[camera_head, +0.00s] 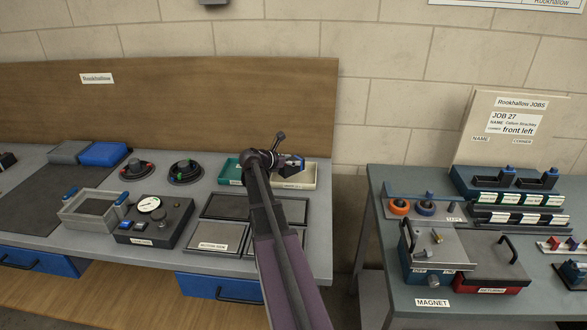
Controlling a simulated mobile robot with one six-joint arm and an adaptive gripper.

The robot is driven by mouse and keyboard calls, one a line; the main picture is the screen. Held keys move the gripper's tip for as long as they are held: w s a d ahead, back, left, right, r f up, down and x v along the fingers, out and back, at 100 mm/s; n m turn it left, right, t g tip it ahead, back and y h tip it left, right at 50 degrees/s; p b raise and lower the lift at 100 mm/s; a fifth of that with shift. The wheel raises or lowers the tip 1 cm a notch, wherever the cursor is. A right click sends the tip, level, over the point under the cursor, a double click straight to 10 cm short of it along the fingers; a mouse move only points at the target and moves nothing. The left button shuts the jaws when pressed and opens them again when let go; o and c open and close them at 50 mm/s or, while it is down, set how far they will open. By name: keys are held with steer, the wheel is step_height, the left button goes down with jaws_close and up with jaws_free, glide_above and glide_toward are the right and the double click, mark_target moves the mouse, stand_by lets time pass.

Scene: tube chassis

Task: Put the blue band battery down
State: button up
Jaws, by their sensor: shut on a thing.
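My gripper (280,163) is over the back right of the left bench, at the end of my dark arm. It is shut on a small dark thing with blue on it, which looks like the blue band battery (292,161). My wrist hides the middle of this tray and much of the battery. I cannot tell whether the battery touches the tray.
Flat dark panels (228,207) lie in front of the tray. A gauge box (150,222), a grey bin (90,213) and two round fixtures (186,170) stand to the left. A gap separates the right bench (395,320), which is crowded with a red box (493,274) and racks.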

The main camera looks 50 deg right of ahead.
mark_target(293, 167)
steer(key=shift+s+d, duration=0.1)
steer(key=shift+d, duration=0.55)
step_height(293, 167, down, 4)
steer(key=b, duration=0.3)
steer(key=shift+r+b, duration=0.15)
steer(key=shift+b, duration=0.2)
steer(key=o, duration=1.3)
steer(key=shift+o, duration=0.2)
steer(key=shift+r, duration=0.1)
steer(key=shift+a+r, duration=0.1)
steer(key=shift+a, duration=0.2)
steer(key=p+v, duration=0.4)
steer(key=v, duration=0.7)
steer(key=shift+a+p, duration=0.2)
steer(key=shift+p, duration=0.15)
steer(key=shift+r, duration=0.1)
